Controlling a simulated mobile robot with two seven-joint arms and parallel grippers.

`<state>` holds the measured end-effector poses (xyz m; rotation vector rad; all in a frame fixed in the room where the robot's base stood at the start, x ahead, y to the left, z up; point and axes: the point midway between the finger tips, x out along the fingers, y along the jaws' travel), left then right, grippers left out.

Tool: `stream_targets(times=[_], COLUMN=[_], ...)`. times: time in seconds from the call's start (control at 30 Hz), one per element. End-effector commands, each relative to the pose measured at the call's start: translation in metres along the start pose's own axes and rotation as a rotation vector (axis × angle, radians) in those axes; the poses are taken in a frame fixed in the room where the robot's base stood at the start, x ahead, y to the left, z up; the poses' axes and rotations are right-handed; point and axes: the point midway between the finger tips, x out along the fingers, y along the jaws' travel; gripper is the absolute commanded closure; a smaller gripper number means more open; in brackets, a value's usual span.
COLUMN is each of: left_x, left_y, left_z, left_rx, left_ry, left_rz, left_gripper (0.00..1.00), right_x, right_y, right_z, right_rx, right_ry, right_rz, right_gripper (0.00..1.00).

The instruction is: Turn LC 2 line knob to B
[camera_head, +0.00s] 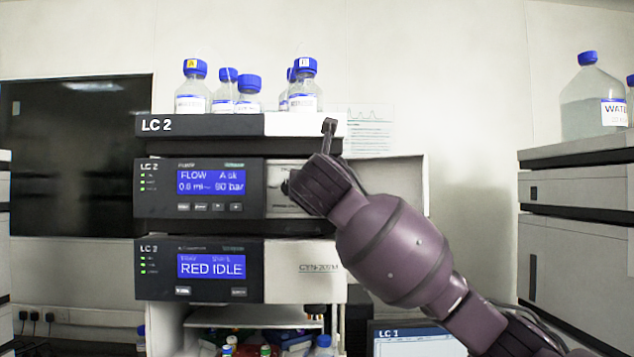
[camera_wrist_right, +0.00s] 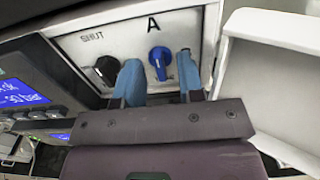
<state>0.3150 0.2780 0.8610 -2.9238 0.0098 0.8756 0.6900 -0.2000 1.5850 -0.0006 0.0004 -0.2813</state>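The LC 2 stack (camera_head: 200,125) stands in the middle of the head view. Its pump module has a white knob panel (camera_wrist_right: 78,40), mostly hidden behind my right arm in the head view. In the right wrist view, a blue knob (camera_wrist_right: 159,62) sits below the letter A, its narrow part towards the bottom of the picture. A black knob (camera_wrist_right: 104,70) marked SHUT is to its left. My right gripper (camera_wrist_right: 159,57) is open, its blue fingers on either side of the blue knob with visible gaps. Contact is not visible. My left gripper is not in view.
Blue-capped bottles (camera_head: 304,88) stand on top of the stack. A white open door or tray (camera_wrist_right: 262,75) is close beside my right gripper. Another stack (camera_head: 580,200) with a large bottle (camera_head: 592,102) is at the right. An LC 1 screen (camera_head: 415,343) is low in front.

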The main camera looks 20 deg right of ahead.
Motion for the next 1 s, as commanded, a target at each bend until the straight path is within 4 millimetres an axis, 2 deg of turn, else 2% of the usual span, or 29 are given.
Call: stream_targets(times=[0.4, 0.63, 1.0], left_x=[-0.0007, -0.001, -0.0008], left_y=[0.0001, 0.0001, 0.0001], left_z=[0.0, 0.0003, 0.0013], left_rx=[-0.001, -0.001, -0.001], left_ry=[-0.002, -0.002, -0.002], left_rz=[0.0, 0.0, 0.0], left_gripper=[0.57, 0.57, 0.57], right_x=[0.006, 0.0059, 0.0059], right_y=[0.0001, 0.0001, 0.0], right_z=[-0.0004, -0.0005, -0.0006], right_rx=[0.0, 0.001, 0.033], right_ry=[0.0, 0.0, 0.0], right_rz=[0.001, 0.001, 0.0], right_gripper=[0.66, 1.0, 1.0])
